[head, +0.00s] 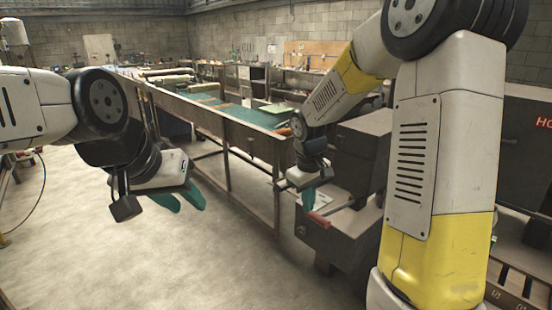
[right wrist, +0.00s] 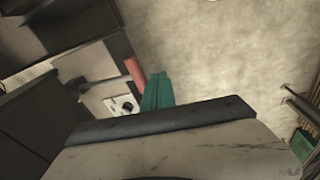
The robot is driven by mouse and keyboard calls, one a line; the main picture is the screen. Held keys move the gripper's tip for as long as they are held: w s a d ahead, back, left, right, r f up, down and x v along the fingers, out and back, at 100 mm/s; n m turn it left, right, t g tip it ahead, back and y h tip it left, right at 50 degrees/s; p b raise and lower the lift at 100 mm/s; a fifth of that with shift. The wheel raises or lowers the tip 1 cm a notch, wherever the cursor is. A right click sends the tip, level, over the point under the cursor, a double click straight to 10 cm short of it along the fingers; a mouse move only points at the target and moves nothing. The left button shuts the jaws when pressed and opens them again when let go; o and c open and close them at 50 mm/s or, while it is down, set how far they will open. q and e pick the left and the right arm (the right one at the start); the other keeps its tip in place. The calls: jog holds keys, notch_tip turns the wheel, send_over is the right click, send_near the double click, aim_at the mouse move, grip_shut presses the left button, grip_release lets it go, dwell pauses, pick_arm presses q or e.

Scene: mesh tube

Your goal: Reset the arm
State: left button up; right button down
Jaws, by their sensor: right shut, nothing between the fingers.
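My left gripper (head: 191,208) hangs in the air at the left of the head view, over bare floor. Its two teal fingers show a gap between them, and nothing is held. My right gripper (head: 308,207) points down near the middle of the head view, in front of the workbench and beside dark metal boxes. Its teal fingers are together and empty; they also show in the right wrist view (right wrist: 157,92). The right arm is bent, with its forearm reaching away and down.
A long workbench (head: 240,112) with a green top runs back to the left. Dark metal boxes (head: 340,240) stand close to my right gripper. A red bar (head: 318,219) shows just beside its fingertips; contact cannot be told. The concrete floor (head: 130,265) at left is clear.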

jog(key=s+d+r+m+t+y, duration=0.1)
jog(key=s+r+m+t, duration=0.1)
jog(key=s+r, duration=0.5)
jog(key=s+d+r+m+t+y, duration=0.1)
jog(key=s+r+m, duration=0.3)
jog(key=s+r, duration=0.4)
jog(key=s+t, duration=0.1)
jog(key=s, duration=0.3)
jog(key=shift+s+t+y, duration=0.3)
jog(key=shift+y, duration=0.1)
dwell(2.1)
